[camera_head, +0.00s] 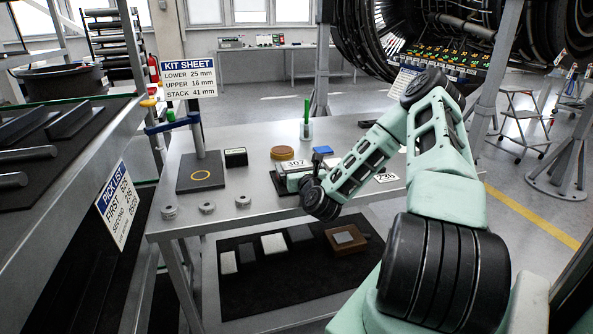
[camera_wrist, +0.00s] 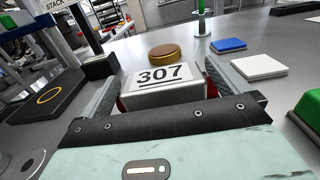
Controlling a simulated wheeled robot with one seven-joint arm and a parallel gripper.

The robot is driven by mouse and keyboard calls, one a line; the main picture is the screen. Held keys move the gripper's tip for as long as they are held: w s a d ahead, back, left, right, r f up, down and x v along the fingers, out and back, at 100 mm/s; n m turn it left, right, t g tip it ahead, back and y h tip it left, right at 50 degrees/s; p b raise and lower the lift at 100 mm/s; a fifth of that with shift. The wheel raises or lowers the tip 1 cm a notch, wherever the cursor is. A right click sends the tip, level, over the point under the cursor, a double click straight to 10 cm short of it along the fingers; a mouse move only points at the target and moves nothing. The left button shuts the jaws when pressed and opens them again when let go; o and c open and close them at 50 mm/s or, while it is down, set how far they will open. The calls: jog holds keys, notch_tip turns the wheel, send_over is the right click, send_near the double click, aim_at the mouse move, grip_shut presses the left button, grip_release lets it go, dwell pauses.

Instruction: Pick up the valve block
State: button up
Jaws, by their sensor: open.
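A block with a white top label reading 307 (camera_wrist: 160,77) appears to be the valve block. It sits on the metal table, and its label also shows in the head view (camera_head: 295,162), partly behind my arm. Red shows at its sides in the wrist view. My gripper (camera_wrist: 166,84) is open, with one grey finger on each side of the block. I cannot tell whether either finger touches it. The block's lower part is hidden by my gripper's body.
A brown disc (camera_wrist: 162,51) stands just behind the block. A blue pad (camera_wrist: 228,45), a white pad (camera_wrist: 258,67) and a green object (camera_wrist: 308,112) lie to the right. A black plate with a yellow ring (camera_head: 200,175) and a black box (camera_head: 236,157) are left.

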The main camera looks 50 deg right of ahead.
jog(key=shift+w+d, duration=0.2)
jog(key=shift+w, duration=0.2)
jog(key=shift+r, duration=0.1)
jog(key=c, duration=1.2)
